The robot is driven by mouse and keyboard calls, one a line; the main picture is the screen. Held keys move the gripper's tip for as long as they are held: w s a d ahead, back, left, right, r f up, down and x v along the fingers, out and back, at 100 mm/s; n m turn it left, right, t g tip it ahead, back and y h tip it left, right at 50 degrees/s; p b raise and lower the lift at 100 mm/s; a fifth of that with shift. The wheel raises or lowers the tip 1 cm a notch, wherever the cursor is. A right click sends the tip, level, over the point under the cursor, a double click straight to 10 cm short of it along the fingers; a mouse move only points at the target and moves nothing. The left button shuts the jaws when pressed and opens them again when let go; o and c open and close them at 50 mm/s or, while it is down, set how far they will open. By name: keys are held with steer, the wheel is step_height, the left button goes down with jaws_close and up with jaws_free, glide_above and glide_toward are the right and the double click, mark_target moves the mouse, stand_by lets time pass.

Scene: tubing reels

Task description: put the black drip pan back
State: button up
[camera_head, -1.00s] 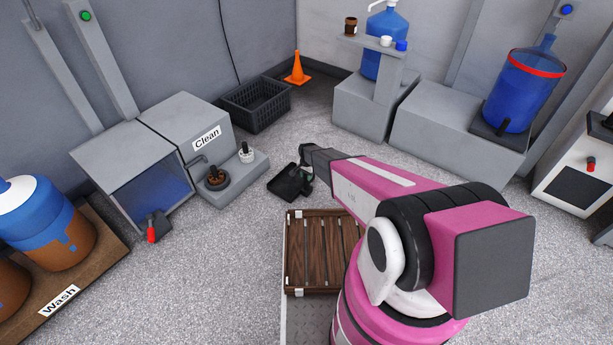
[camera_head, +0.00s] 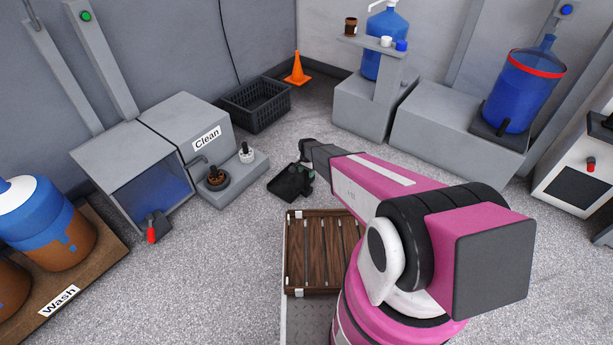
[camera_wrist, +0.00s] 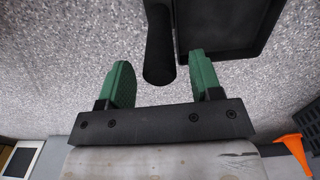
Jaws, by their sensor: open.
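The black drip pan (camera_head: 287,187) lies on the grey floor, right of the "Clean" bench and beyond the slatted wooden crate. In the wrist view the pan (camera_wrist: 222,28) is at the top right, and its dark rounded handle (camera_wrist: 158,45) points down toward my gripper. My gripper (camera_wrist: 160,78) is open, with a green finger on each side of the handle's end; neither finger visibly touches it. In the head view my gripper (camera_head: 309,178) is at the pan's right side, partly hidden by my wrist.
A black basket (camera_head: 256,104) and an orange cone (camera_head: 297,69) stand behind. The wooden crate (camera_head: 322,250) is close in front. Blue jugs stand on grey blocks at the back right.

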step_height(320, 180, up, 8)
steer(key=shift+r, duration=0.25)
steer(key=shift+s+d+r, duration=0.1)
steer(key=shift+d+r, duration=0.05)
steer(key=shift+r, duration=0.15)
steer(key=s+d+r+n, duration=0.2)
steer(key=s+d+r, duration=0.3)
steer(key=s+r, duration=0.4)
steer(key=s+d+r+n, duration=0.3)
steer(key=s+d+r, duration=0.2)
steer(key=s+r, duration=0.5)
steer(key=s+d+r+n, duration=0.2)
steer(key=s+d+r, duration=0.4)
steer(key=s+r, duration=0.3)
steer(key=shift+s+r, duration=0.15)
steer(key=shift+r, duration=0.8)
steer(key=shift+d, duration=0.1)
